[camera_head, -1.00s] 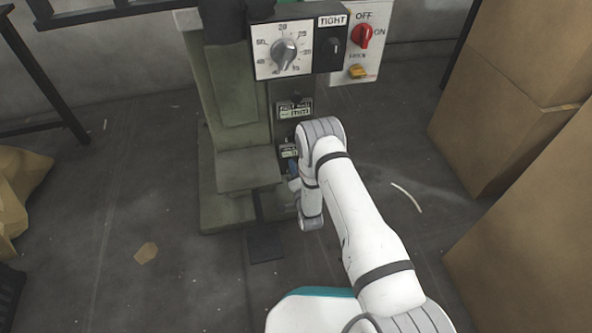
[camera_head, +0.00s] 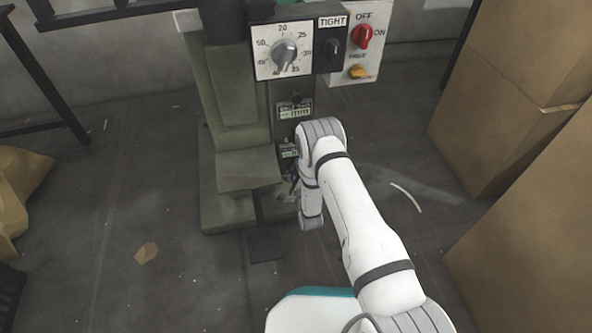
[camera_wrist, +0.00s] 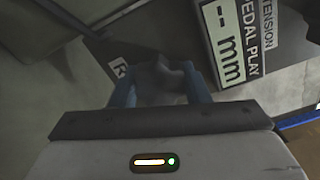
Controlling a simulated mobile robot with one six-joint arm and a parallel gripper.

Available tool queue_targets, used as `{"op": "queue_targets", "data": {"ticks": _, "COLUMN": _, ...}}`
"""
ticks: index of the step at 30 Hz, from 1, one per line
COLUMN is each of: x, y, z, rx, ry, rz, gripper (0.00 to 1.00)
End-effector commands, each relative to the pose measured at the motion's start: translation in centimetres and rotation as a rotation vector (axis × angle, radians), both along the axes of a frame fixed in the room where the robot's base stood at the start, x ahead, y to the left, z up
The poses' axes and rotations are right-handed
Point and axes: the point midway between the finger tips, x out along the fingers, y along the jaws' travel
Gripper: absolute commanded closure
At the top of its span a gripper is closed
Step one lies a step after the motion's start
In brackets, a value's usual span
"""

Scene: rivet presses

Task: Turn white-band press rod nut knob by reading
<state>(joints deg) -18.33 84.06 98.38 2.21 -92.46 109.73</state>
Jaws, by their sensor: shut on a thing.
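The olive-green press (camera_head: 232,100) stands left of centre in the head view. In the wrist view my gripper (camera_wrist: 162,77) has its two blue fingers shut on a grey lobed knob (camera_wrist: 160,82), one on each side. A dark plate (camera_wrist: 240,50) beside it reads "EXTENSION", two dashes and "mm", and "PEDAL PLAY". No number shows on it. In the head view my gripper is low at the press's right side, mostly hidden by my wrist, and the knob cannot be made out.
A dial (camera_head: 284,50), a "TIGHT" switch (camera_head: 334,45), a red OFF/ON switch (camera_head: 362,36) and a yellow knob (camera_head: 358,71) sit high on the press. Cardboard boxes (camera_head: 510,100) stand at right. A pedal (camera_head: 266,243) lies at the press's foot. A brown sack (camera_head: 18,190) is at left.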

Motion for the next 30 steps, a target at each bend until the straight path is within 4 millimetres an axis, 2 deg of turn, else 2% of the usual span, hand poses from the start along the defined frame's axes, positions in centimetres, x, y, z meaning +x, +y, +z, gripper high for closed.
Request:
{"op": "queue_targets", "data": {"ticks": 9, "x": -0.07, "y": -0.14, "z": -0.16, "rx": 0.083, "ry": 0.028, "rz": -0.003, "gripper": 0.81}}
{"op": "queue_targets", "data": {"ticks": 23, "x": -0.08, "y": -0.17, "z": -0.18, "rx": 0.093, "ry": 0.031, "rz": -0.003, "gripper": 0.81}}
{"op": "queue_targets", "data": {"ticks": 24, "x": -0.08, "y": -0.17, "z": -0.17, "rx": 0.093, "ry": 0.031, "rz": -0.003, "gripper": 0.55}}
{"op": "queue_targets", "data": {"ticks": 30, "x": -0.03, "y": -0.11, "z": -0.09, "rx": 0.094, "ry": 0.029, "rz": -0.002, "gripper": 0.38}}
